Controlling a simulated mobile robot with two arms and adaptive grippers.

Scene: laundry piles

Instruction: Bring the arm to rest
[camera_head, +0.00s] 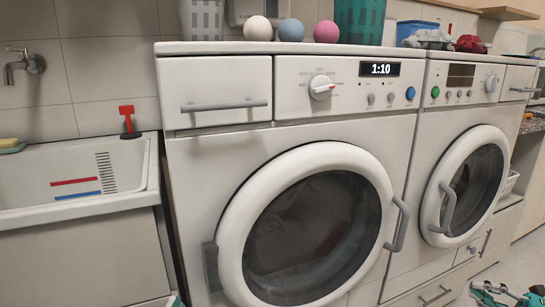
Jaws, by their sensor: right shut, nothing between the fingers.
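My right gripper (480,292) shows small at the bottom right corner, with teal and grey parts. It is shut, with nothing seen between its fingers. It appears low in front of the drawers under the right-hand machine and looks apart from them. The picture's lower edge cuts off part of my right arm. My left gripper is not in view.
A white washing machine (203,145) with its door shut and display at 1:10 fills the middle. A second machine (405,190) stands right of it. A sink (75,212) is at left. Three balls, including a blue one (291,31), sit on top. Floor (517,262) shows at lower right.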

